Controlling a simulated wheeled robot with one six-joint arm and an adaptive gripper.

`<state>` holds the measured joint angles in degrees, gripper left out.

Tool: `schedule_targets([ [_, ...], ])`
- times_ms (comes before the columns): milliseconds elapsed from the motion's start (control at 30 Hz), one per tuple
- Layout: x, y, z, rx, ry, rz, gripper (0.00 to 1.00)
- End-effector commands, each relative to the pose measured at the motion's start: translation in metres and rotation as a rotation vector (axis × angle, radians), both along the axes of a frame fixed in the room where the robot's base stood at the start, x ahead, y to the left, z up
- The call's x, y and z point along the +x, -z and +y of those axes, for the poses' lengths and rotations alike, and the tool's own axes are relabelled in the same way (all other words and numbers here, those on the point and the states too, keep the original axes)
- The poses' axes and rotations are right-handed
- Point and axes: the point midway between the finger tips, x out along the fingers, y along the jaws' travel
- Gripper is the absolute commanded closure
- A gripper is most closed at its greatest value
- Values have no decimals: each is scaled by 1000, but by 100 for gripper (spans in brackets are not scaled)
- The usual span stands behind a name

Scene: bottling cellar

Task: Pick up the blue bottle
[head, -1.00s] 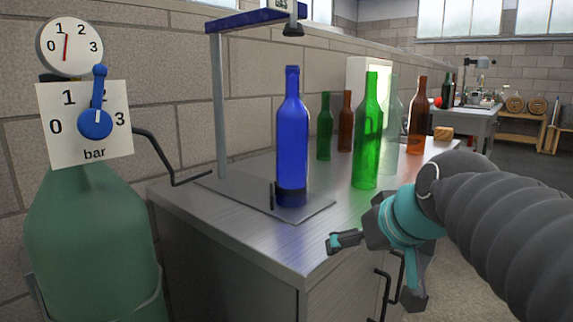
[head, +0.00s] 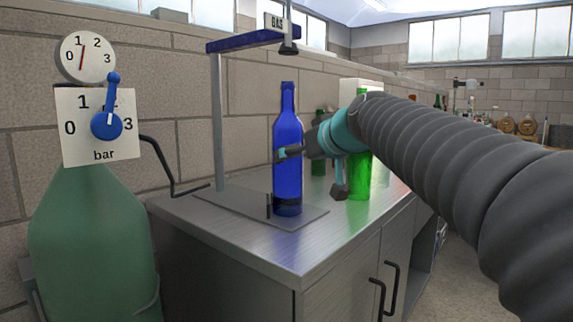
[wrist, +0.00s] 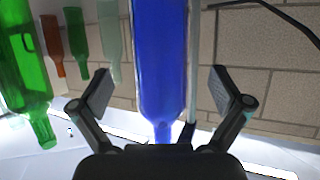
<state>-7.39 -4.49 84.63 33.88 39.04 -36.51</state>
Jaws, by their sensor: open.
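The blue bottle (head: 288,165) stands upright on a flat metal plate (head: 240,206) under a filling stand. It has a dark band near its base. My gripper (head: 309,172) is open and empty at the bottle's right side, at mid-body height. One finger overlaps the bottle in the head view. In the wrist view, which shows things upside down, the blue bottle (wrist: 160,60) appears between the spread fingers of my gripper (wrist: 163,90). Neither finger visibly touches it.
A green bottle (head: 360,180) stands close behind my gripper, with a darker green one (head: 318,160) further back. The stand's blue arm (head: 245,41) overhangs the blue bottle. A pressure gauge (head: 85,58) and green cylinder (head: 92,235) are left. The bench's front is clear.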

Motion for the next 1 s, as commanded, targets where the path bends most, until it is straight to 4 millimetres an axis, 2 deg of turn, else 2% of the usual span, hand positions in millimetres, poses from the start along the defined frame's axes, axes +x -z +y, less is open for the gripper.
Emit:
schedule_targets([
  [100,10,5,5,0,0,2,0],
  [367,20,11,9,0,4,3,0],
  [700,53,28,29,0,6,2,0],
  [933,55,28,29,0,7,1,0],
  [967,55,28,29,0,7,1,5],
  [1000,55,28,29,0,7,1,15],
])
